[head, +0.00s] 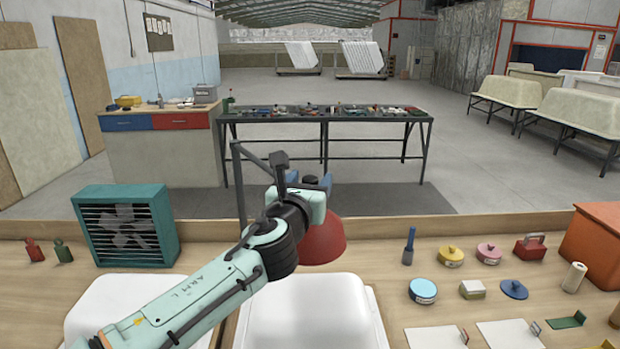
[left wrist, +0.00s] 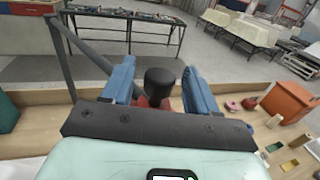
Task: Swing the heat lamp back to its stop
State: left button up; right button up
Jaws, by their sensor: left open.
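The heat lamp has a red dome-shaped shade (head: 327,242) that hangs over the bench behind my left gripper, partly hidden by it. Its dark post and boom (head: 239,185) rise to the left of the shade. In the left wrist view a black knob (left wrist: 160,82) stands above a bit of red shade (left wrist: 154,102). My left gripper (head: 308,181) is open at the lamp. In the left wrist view its blue fingers (left wrist: 157,84) stand on either side of the knob, with gaps visible. The lamp's stop cannot be made out.
White tub shells (head: 310,312) lie below my left arm. A green fan box (head: 126,226) stands on the left of the bench. Several tins, such as a blue one (head: 423,291), and an orange box (head: 598,242) fill the right side.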

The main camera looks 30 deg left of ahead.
pick_arm(q)
jog(key=shift+w+a, duration=0.1)
jog(key=shift+w, duration=0.3)
